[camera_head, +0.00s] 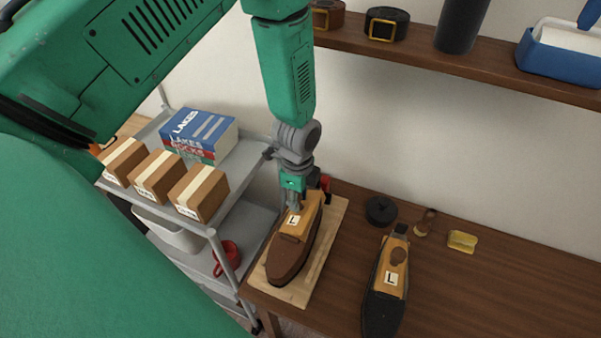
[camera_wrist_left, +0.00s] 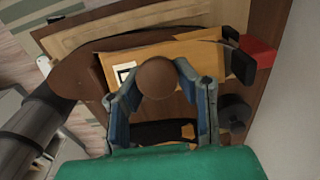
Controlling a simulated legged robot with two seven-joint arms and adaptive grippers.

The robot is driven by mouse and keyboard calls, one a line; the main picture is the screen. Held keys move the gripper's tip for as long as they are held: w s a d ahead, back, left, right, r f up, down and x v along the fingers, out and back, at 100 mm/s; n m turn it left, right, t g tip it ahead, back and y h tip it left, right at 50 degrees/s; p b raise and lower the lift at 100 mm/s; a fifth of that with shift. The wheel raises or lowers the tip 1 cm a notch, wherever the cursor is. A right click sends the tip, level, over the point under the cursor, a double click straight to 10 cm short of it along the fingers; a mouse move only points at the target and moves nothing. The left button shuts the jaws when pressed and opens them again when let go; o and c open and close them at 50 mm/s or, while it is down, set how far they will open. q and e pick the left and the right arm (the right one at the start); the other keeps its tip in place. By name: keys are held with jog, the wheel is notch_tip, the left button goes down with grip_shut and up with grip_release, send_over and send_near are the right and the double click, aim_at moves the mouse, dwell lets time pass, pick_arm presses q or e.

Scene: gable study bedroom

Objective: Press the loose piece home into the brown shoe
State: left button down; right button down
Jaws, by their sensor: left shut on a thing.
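The brown shoe (camera_head: 286,259) lies on a pale wooden board (camera_head: 327,236) at the table's left end, toe toward me. A light wooden shoe-tree piece (camera_head: 301,224) with an "L" label sits in its opening; it also shows in the left wrist view (camera_wrist_left: 205,57). My left gripper (camera_head: 294,205) reaches down from above over the heel half. In the left wrist view its two fingers close around the piece's round brown knob (camera_wrist_left: 157,78). How deep the piece sits is hard to tell. My right gripper is not in view.
A black shoe (camera_head: 383,312) with its own knobbed shoe tree lies to the right. A black tin (camera_head: 381,211), a brush (camera_head: 426,222) and a yellow block (camera_head: 462,241) lie behind it. A grey shelf cart with boxes (camera_head: 199,192) stands left. The table's right side is clear.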

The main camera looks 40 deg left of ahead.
pick_arm(q)
jog(key=shift+a+f, duration=0.1)
jog(key=shift+f, duration=0.05)
jog(key=shift+d, duration=0.45)
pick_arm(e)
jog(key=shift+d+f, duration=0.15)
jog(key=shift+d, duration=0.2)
pick_arm(q)
jog(key=shift+a+f, duration=0.1)
jog(key=shift+a, duration=0.2)
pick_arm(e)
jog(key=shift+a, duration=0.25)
pick_arm(q)
jog(key=shift+s+d+f, duration=0.1)
jog(key=shift+d+f, duration=0.05)
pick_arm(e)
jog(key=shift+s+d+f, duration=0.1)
pick_arm(q)
jog(key=c, duration=0.6)
grip_release()
